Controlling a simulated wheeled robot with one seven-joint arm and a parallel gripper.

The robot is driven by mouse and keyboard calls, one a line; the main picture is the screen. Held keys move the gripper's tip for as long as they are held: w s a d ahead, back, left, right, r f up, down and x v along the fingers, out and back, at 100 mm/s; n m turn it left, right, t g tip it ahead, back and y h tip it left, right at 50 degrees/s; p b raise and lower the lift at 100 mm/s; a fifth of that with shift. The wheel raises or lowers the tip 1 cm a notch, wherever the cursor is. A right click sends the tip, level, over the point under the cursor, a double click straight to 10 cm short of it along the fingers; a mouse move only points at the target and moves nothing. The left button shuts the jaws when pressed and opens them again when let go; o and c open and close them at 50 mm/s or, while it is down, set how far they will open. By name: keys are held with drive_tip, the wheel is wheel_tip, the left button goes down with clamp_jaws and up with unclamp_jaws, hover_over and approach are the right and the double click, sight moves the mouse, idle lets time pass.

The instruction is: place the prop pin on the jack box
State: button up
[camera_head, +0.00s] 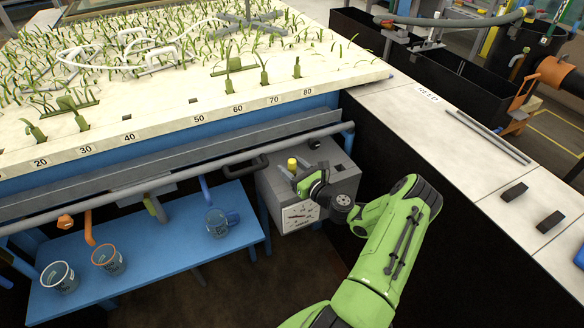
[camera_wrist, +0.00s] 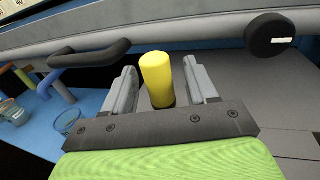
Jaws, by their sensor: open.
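The prop pin seems to be the yellow cylinder (camera_wrist: 157,80), which stands upright between the two fingers of my gripper (camera_wrist: 160,88) in the wrist view. My gripper is open, with a gap showing on both sides of the cylinder. In the head view the yellow cylinder (camera_head: 292,165) shows at the top of the grey jack box (camera_head: 345,183), near its left side. My green arm reaches over the box from the right, and my gripper (camera_head: 293,172) is beside the cylinder.
A grey pipe (camera_head: 180,178) and a dark handle (camera_wrist: 90,55) run close behind the cylinder. A black round knob (camera_wrist: 270,36) is at the upper right. A blue bench (camera_head: 170,255) with several clear cups stands left of the box. The flume bed (camera_head: 180,90) is above.

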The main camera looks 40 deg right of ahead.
drive_tip(key=s+p, duration=0.2)
drive_tip(key=s, duration=1)
drive_tip(key=w+a+r+n+g+y, duration=0.1)
drive_tip(key=a+r+n+g+y, duration=0.35)
drive_tip(key=a+n, duration=0.7)
drive_tip(key=w+a+r+n+g+y, duration=0.2)
drive_tip(key=a+r+n+g, duration=0.3)
drive_tip(key=a+n+g, duration=0.5)
drive_tip(key=s+a+r+n+t+h, duration=0.1)
drive_tip(key=s+a+r+n+h, duration=0.2)
drive_tip(key=s+r+n, duration=0.4)
drive_tip(key=s+a+r+n+t+h, duration=0.1)
drive_tip(key=s+a+r+n+h, duration=0.2)
drive_tip(key=s, duration=0.8)
wheel_tip(320, 180, up, 4)
drive_tip(key=a+n, duration=0.2)
drive_tip(key=n, duration=0.2)
drive_tip(key=shift+a+n, duration=0.35)
